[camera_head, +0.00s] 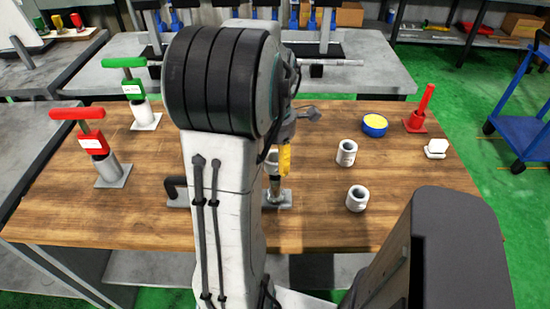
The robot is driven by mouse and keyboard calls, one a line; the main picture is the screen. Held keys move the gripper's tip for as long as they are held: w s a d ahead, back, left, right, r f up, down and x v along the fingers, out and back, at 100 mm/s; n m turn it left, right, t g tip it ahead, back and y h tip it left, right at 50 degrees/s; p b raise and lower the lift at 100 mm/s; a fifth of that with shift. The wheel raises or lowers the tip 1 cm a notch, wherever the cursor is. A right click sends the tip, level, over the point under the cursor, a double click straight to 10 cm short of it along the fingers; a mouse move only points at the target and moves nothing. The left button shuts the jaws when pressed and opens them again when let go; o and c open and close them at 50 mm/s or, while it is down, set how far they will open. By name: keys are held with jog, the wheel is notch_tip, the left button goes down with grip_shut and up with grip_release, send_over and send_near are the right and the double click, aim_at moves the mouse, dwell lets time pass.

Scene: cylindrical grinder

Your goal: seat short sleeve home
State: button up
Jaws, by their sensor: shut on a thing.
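My gripper (275,162) is low over the middle of the wooden table, mostly hidden behind my arm. It is shut on a small grey metallic sleeve (273,185), of which only part shows. The sleeve appears upright above a grey base plate (284,199); my arm hides the plate's left part, and I cannot tell how far down the sleeve sits. A yellow piece (285,159) shows just right of the gripper. Two pale ring-like sleeves stand apart to the right, one farther back (346,153) and one nearer (357,198).
A red-handled tool (93,144) and a green-handled tool (133,90) stand at left. A yellow-topped blue tin (375,125), a red post (420,108) and a white block (436,149) are at right. A black bent bar (174,183) sits just left of my arm.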

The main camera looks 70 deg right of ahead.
aim_at(275, 187)
jog(key=shift+f+b, duration=4.3)
jog(key=shift+f, duration=1.05)
jog(key=o, duration=1.3)
notch_tip(275, 187, up, 12)
jog(key=shift+r, duration=0.1)
